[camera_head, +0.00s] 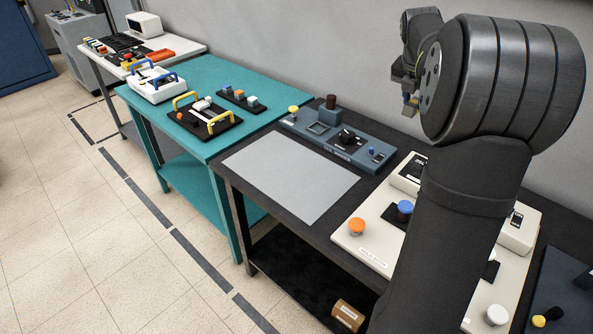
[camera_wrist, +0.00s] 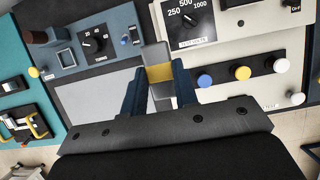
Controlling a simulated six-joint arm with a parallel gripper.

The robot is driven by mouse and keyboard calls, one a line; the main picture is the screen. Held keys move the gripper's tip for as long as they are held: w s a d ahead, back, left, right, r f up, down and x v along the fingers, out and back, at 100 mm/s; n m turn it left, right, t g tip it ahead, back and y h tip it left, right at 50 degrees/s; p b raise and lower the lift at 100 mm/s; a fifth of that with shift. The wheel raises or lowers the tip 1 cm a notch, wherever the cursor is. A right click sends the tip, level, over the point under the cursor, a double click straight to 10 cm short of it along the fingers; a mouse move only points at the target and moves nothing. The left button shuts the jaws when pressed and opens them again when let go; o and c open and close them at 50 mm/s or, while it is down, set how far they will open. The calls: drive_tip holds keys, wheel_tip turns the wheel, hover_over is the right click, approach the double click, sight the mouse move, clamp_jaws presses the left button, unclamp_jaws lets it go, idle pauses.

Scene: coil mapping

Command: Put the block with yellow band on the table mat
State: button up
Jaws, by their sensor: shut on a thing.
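The block with the yellow band (camera_wrist: 160,72) is grey with a yellow stripe, held between the blue fingertips of my gripper (camera_wrist: 160,84) in the wrist view. In the head view my gripper (camera_head: 411,98) is raised at the upper right, above the back of the dark table, partly hidden by my arm. The table mat (camera_head: 290,178) is a light grey, empty rectangle on the dark table, left of and lower than my gripper. In the wrist view the mat (camera_wrist: 95,98) lies left of the fingers.
A blue-grey panel with a dial (camera_head: 340,140) stands behind the mat. A cream panel with orange and blue knobs (camera_head: 357,227) stands to its right. A teal table (camera_head: 200,100) with trays adjoins on the left.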

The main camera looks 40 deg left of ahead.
drive_tip(key=s+a+n+y, duration=0.1)
drive_tip(key=s+a+n, duration=0.1)
drive_tip(key=s+a, duration=0.75)
drive_tip(key=s+a+n+y, duration=0.1)
drive_tip(key=s+a+n, duration=0.35)
drive_tip(key=a, duration=0.75)
wheel_tip(320, 180, down, 18)
drive_tip(key=s+m, duration=0.2)
drive_tip(key=s+a+f, duration=0.1)
drive_tip(key=a+f, duration=0.1)
drive_tip(key=a, duration=0.1)
drive_tip(key=s+a+f, duration=0.2)
drive_tip(key=a, duration=0.1)
drive_tip(key=s+a+f, duration=0.1)
drive_tip(key=a+f, duration=0.2)
drive_tip(key=a, duration=0.1)
drive_tip(key=shift+s, duration=0.35)
drive_tip(key=shift+f, duration=2)
drive_tip(key=shift+f, duration=0.2)
drive_tip(key=o, duration=1.1)
drive_tip(key=shift+c, duration=0.2)
drive_tip(key=shift+r, duration=0.1)
